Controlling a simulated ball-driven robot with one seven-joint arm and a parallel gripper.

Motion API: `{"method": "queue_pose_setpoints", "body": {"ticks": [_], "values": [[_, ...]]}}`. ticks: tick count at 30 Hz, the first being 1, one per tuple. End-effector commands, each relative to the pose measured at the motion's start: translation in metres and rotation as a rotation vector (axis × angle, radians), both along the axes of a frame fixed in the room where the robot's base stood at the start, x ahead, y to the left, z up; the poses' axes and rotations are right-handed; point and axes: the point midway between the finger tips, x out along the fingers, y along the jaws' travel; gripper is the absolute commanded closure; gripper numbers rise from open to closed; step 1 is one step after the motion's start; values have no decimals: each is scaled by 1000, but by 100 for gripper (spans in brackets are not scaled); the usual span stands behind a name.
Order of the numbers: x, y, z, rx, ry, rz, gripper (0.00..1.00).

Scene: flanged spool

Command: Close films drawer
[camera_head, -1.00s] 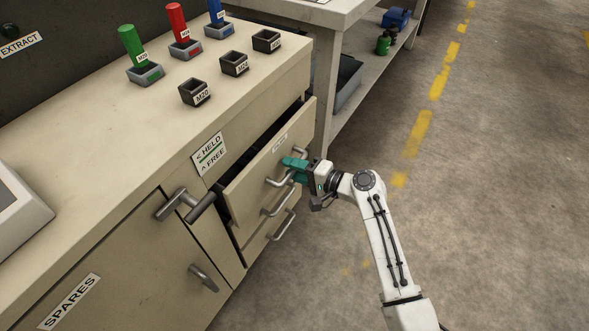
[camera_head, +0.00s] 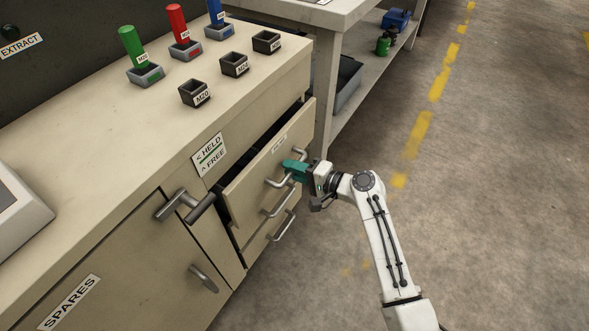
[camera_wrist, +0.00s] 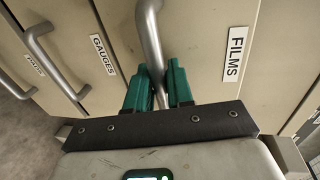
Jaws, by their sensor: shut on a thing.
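The films drawer (camera_head: 250,188) is the top drawer of the beige cabinet and stands partly open, with a dark gap behind its front. Its label "FILMS" (camera_wrist: 235,54) reads clearly in the wrist view. My gripper (camera_head: 290,170) has green fingers and is at the drawer's bar handle (camera_head: 277,183). In the wrist view my gripper (camera_wrist: 158,84) is shut on the lower part of the films handle (camera_wrist: 150,35), with one finger on each side of the bar. The drawer's inside is mostly hidden.
Below are the gauges drawer (camera_wrist: 85,25) and another drawer, both with bar handles. A T-shaped lever (camera_head: 186,205) stands out beside a HELD/FREE label (camera_head: 209,154). A grey workbench (camera_head: 325,60) stands behind. The floor on the right is clear.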

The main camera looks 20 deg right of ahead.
Motion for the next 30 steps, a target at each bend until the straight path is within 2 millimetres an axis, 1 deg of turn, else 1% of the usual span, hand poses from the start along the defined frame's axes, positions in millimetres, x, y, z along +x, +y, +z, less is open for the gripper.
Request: {"method": "queue_pose_setpoints", "body": {"ticks": [7, 9, 16, 17, 21, 30], "values": [[29, 21, -2, -1, 0, 1, 100], [32, 23, -2, 0, 2, 0, 100], [33, 23, -1, 0, 0, -2, 100], [33, 24, 0, 0, 0, -2, 76], [33, 24, 0, 0, 0, -1, 62], [29, 21, 1, 1, 0, -1, 62]]}}
